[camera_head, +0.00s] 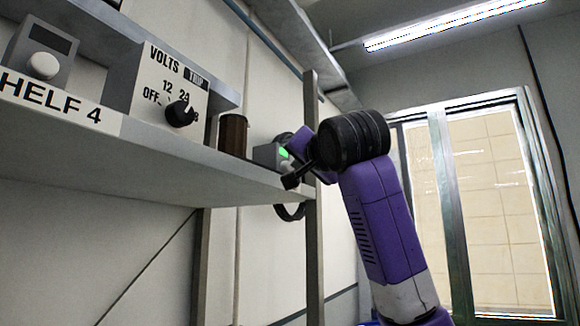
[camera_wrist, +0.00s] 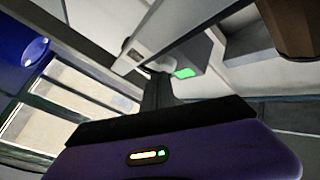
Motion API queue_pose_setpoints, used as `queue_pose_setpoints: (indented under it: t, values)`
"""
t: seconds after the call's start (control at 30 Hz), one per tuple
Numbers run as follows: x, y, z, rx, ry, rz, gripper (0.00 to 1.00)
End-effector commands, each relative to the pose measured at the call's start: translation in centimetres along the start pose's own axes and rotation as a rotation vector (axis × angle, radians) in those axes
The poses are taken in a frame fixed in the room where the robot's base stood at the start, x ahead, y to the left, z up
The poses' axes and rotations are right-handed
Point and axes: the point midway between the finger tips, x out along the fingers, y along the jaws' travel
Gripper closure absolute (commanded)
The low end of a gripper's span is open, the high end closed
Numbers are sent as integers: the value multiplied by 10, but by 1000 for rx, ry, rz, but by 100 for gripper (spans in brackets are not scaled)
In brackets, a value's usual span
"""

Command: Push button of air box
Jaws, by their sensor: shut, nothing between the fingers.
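A small grey box with a lit green panel (camera_head: 283,153) stands at the far end of the shelf, partly hidden behind my arm; it appears to be the air box. In the wrist view, this grey box (camera_wrist: 198,55) shows its green panel just beyond my fingers. My gripper (camera_head: 291,181) is shut and empty, its dark fingertips close in front of the box near the shelf edge. The fingers also show in the wrist view (camera_wrist: 155,82). I cannot tell whether they touch the box, and its button is not clearly visible.
The shelf (camera_head: 150,146) labelled "HELF 4" also carries a brown cylinder (camera_head: 232,134), a voltage box (camera_head: 160,85) with a black knob, and another grey box (camera_head: 38,55) with a round white button. An upright post (camera_head: 313,250) stands beside my gripper. A window (camera_head: 485,200) is at right.

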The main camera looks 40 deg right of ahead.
Motion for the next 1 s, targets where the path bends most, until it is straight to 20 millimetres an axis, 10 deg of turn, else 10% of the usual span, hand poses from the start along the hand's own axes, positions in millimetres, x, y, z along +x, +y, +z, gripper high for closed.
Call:
queue_pose_setpoints:
  t: [1.0]
  values:
    - [7, -5, 5, 0, -1, 0, 100]
